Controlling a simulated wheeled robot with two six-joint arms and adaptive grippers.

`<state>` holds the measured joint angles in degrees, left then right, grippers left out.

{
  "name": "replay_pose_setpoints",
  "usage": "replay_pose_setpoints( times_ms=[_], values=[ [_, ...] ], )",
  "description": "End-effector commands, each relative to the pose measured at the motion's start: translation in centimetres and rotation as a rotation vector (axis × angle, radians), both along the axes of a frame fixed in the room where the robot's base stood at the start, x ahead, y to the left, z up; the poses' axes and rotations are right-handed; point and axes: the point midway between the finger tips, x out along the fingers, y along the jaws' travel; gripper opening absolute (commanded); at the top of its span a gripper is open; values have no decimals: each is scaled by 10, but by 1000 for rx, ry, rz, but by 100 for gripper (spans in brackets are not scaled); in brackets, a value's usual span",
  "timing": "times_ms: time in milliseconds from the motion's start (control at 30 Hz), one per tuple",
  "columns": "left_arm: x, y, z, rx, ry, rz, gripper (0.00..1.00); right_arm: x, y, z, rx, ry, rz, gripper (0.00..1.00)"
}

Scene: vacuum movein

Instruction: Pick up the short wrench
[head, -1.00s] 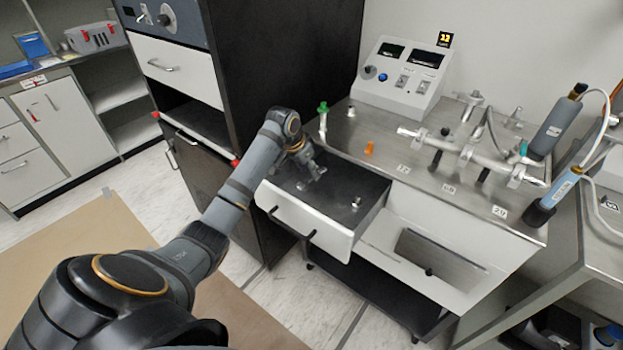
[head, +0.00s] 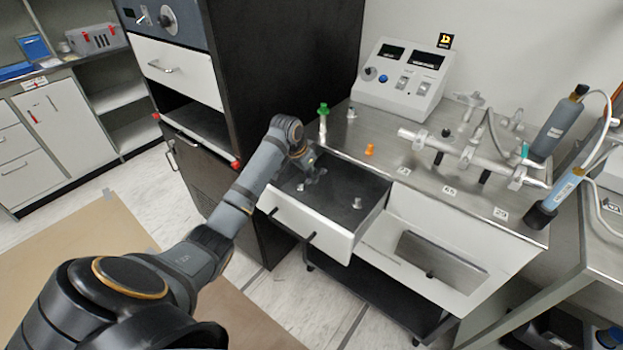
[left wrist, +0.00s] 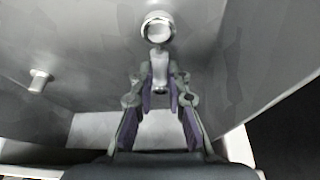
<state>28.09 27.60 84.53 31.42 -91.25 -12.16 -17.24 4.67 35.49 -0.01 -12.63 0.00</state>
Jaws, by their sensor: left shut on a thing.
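My left gripper (head: 316,172) is over the inside of the open drawer (head: 322,226). In the left wrist view my left gripper (left wrist: 160,92) is shut on a short bright metal piece, which I take as the short wrench (left wrist: 160,68). A round, bright-rimmed end (left wrist: 159,27) shows just beyond the fingertips; I cannot tell whether it belongs to the held piece. In the head view the held piece is too small to make out. My right gripper is not in view.
A small metal fitting (head: 357,203) stands in the drawer; a metal peg (left wrist: 40,79) shows at left in the wrist view. Another small metal item (head: 301,187) lies near the drawer front. The bench top (head: 400,168) carries pipework and a control box (head: 398,78). A black cabinet (head: 290,70) stands left.

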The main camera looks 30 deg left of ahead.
Motion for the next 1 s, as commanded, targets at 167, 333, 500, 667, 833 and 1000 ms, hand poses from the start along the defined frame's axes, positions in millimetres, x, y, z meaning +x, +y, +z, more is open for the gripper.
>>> replay_pose_setpoints(
  times_ms=[167,333,500,667,833,1000],
  values=[
    [0,0,6,0,-1,0,0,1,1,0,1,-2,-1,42],
    [1,0,30,2,-5,-1,0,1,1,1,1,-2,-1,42],
    [-32,12,72,12,-2,1,0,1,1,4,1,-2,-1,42],
    [-73,23,100,16,5,0,0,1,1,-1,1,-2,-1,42],
    [-96,29,110,11,3,1,0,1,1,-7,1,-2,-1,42],
    [-108,34,115,11,0,1,0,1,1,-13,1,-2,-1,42]
  ],
)
